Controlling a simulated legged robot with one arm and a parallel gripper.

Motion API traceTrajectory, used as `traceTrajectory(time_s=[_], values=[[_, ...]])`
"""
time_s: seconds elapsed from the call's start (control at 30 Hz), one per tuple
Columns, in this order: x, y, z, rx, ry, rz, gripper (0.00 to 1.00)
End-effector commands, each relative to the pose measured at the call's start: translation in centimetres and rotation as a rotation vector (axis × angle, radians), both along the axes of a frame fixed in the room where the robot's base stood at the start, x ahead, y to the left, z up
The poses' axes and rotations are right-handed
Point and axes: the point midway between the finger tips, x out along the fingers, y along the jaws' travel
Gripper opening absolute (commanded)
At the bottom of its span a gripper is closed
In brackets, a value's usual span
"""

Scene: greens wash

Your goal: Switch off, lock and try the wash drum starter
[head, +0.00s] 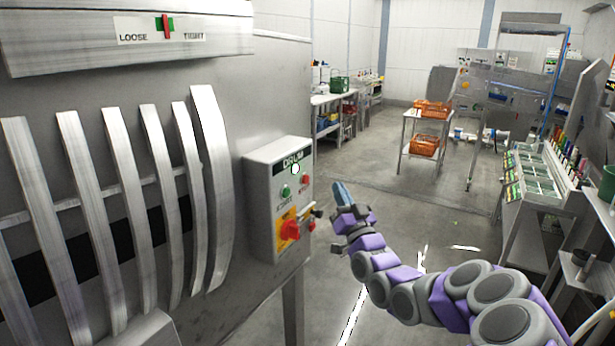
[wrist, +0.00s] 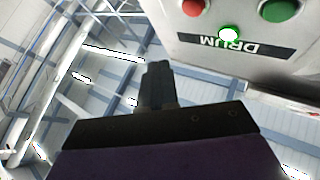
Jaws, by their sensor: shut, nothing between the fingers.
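The wash drum starter (head: 279,200) is a grey box labelled DRUM, mounted on the side of the drum housing. It has a white lamp (head: 295,168), a green button (head: 286,191), a red button (head: 305,180) and a red rotary handle (head: 291,230) on a yellow plate. Something small and dark sits beside the handle; I cannot tell what it is. My gripper (head: 343,194) is shut and empty, to the right of the box and apart from it. In the wrist view, the starter's DRUM label (wrist: 232,46) shows upside down beyond my shut fingers (wrist: 157,85).
The slatted drum housing (head: 120,200) fills the left, with a LOOSE/TIGHT gauge (head: 160,29) above. A table with orange crates (head: 425,145) stands farther back. A sloped rack of trays (head: 540,180) stands at right. The floor between is mostly clear.

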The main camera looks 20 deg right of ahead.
Motion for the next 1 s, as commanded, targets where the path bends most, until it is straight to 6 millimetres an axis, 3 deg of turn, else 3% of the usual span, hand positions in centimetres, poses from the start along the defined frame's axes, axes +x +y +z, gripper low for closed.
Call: traceTrajectory(time_s=[0.4, 1.0], values=[[3.9, 3.0, 0.1, -0.001, 0.001, 0.0, 0.0], [4.6, 3.5, 0.1, 0.0, -0.001, -0.002, 0.0]])
